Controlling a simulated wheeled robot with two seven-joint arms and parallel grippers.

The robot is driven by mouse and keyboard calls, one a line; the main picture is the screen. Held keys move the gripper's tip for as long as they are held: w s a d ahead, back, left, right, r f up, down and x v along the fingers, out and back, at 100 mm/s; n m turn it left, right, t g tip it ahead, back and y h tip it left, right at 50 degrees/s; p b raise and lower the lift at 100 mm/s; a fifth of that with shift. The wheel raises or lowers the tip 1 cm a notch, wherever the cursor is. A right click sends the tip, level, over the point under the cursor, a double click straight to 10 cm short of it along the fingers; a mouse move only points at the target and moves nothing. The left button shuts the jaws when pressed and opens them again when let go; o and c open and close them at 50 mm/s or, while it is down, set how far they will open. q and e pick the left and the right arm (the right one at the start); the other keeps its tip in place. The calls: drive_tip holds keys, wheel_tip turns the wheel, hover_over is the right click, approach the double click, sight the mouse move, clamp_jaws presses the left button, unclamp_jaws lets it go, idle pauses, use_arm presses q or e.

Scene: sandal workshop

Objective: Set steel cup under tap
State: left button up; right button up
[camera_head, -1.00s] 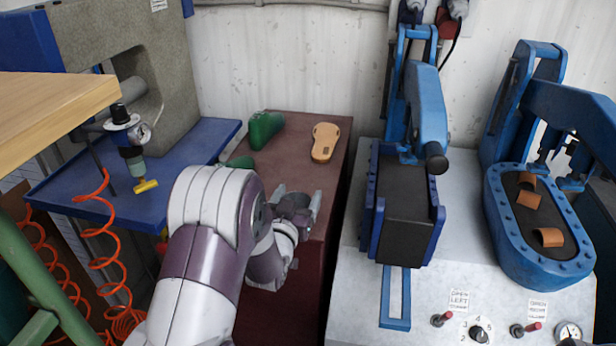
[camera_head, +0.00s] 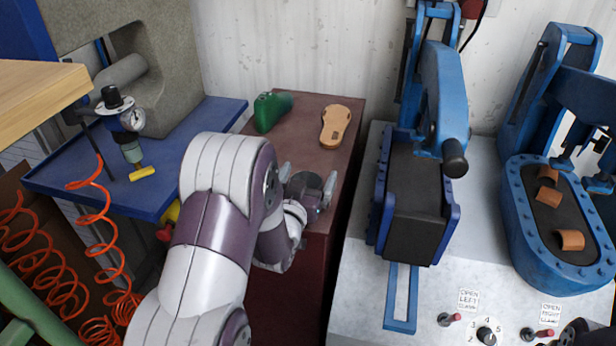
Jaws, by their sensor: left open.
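I see no steel cup and no tap for it in the head view. My left gripper (camera_head: 309,180) is open above the dark red-brown bench (camera_head: 300,113), its fingers pointing away from me. A dark round shape shows between the fingers; I cannot tell whether it is part of the gripper. My left arm hides the bench's near left part.
A blue tray table (camera_head: 75,189) with a gauge unit (camera_head: 125,121) and orange coiled hose (camera_head: 107,228) stands left. Right are a blue press (camera_head: 416,206) and a blue oval machine (camera_head: 525,220) with several tan pieces. A wooden board edge (camera_head: 40,100) juts in at left.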

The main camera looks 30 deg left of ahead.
use_arm(q)
drive_tip(key=shift+s, duration=0.1)
drive_tip(key=s+d, duration=0.2)
drive_tip(key=s, duration=1)
drive_tip(key=shift+s+d+r, duration=0.15)
drive_tip(key=shift+d+r, duration=0.05)
drive_tip(key=shift+r, duration=0.05)
drive_tip(key=shift+f, duration=0.1)
